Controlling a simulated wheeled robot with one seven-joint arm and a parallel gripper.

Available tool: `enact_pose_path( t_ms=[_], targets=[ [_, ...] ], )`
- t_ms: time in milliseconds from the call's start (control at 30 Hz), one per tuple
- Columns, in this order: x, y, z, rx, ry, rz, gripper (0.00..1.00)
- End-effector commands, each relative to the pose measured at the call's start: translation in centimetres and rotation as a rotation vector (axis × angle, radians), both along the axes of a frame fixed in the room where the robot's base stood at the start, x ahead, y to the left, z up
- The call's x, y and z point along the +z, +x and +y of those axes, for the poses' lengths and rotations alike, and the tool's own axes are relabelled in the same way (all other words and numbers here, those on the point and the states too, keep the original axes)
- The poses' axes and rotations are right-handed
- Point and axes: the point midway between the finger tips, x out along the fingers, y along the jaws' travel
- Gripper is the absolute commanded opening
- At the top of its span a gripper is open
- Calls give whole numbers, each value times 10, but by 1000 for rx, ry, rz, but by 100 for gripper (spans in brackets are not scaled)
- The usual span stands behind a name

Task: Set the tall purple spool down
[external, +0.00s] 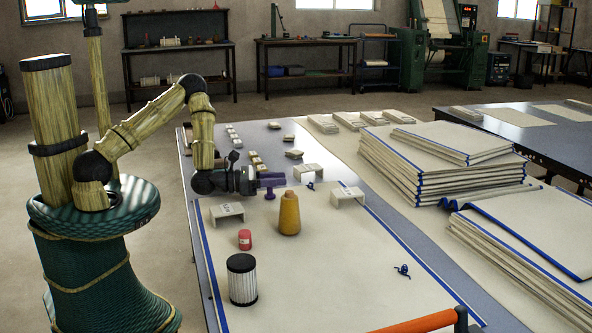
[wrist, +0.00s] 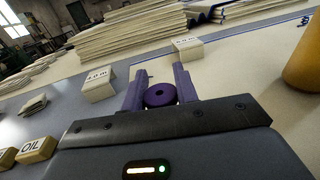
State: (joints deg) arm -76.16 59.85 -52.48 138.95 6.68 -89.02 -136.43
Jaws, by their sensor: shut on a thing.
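The purple spool (external: 270,194) is upright in my gripper (external: 272,181), over the near-left part of the table. In the wrist view, the spool (wrist: 160,95) shows its round top with a dark centre hole, between the two purple fingers of my gripper (wrist: 159,72). The fingers are shut on it. Its lower part is hidden in the wrist view. I cannot tell whether its base touches the table.
White label stands (external: 226,211) (external: 347,196) (external: 308,171) surround the spool. Stacked cloths (external: 440,165) are to the right.

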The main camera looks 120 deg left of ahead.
Motion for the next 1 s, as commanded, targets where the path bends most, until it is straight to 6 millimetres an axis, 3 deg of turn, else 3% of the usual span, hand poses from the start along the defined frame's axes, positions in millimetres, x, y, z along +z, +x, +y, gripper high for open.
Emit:
enact_pose_path(
  t_ms=[167,200,300,667,1000],
  targets=[
    [-4,0,0,0,-1,0,8],
    [-3,0,0,0,0,0,34],
    [-3,0,0,0,0,0,51],
    [2,0,0,0,0,0,51],
    [4,-28,-19,-1,-4,3,51]
  ],
)
